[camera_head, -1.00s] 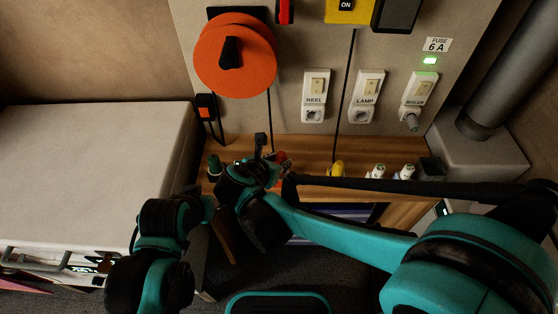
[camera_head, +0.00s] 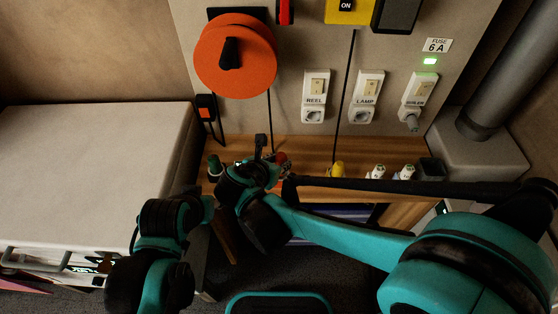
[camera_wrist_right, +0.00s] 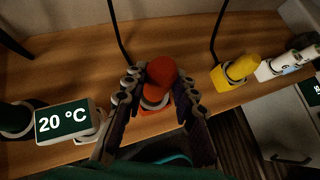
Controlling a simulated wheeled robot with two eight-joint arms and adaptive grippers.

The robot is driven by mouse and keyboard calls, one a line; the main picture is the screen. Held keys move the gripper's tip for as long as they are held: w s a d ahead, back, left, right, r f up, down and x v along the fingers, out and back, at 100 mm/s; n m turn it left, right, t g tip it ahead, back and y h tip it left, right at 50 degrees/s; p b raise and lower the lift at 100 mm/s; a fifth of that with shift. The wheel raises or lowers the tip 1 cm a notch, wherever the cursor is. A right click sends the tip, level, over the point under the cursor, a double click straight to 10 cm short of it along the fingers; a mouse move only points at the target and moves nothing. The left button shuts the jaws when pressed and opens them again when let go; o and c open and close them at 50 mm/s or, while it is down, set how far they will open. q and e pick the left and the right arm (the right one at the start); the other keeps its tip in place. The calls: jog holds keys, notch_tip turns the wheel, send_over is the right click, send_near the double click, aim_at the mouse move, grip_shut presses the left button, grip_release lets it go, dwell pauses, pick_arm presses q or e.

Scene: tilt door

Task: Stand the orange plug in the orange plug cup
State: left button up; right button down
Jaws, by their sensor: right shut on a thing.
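My right gripper (camera_wrist_right: 158,98) is shut on the orange plug (camera_wrist_right: 162,70) in the right wrist view, with a finger on each side of it. An orange cup (camera_wrist_right: 153,101) with a grey rim shows directly under the plug. The plug looks roughly upright over the cup, but I cannot tell whether it is seated in it. In the head view, the red-orange plug (camera_head: 282,158) shows beside my right gripper (camera_head: 266,150), above the wooden shelf. My left arm comes in from the left; its gripper cannot be made out.
On the wooden shelf (camera_wrist_right: 60,65), a yellow plug (camera_wrist_right: 236,70) stands to the right, with white plugs (camera_wrist_right: 287,62) beyond. A green "20 °C" display (camera_wrist_right: 62,121) is at left. The socket panel (camera_head: 300,50) and a large orange reel (camera_head: 215,75) are behind.

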aim_at(280, 159)
jog(key=shift+f, duration=1.9)
jog(key=c, duration=1.1)
grip_release()
jog(key=shift+c, duration=0.2)
notch_tip(280, 159, up, 10)
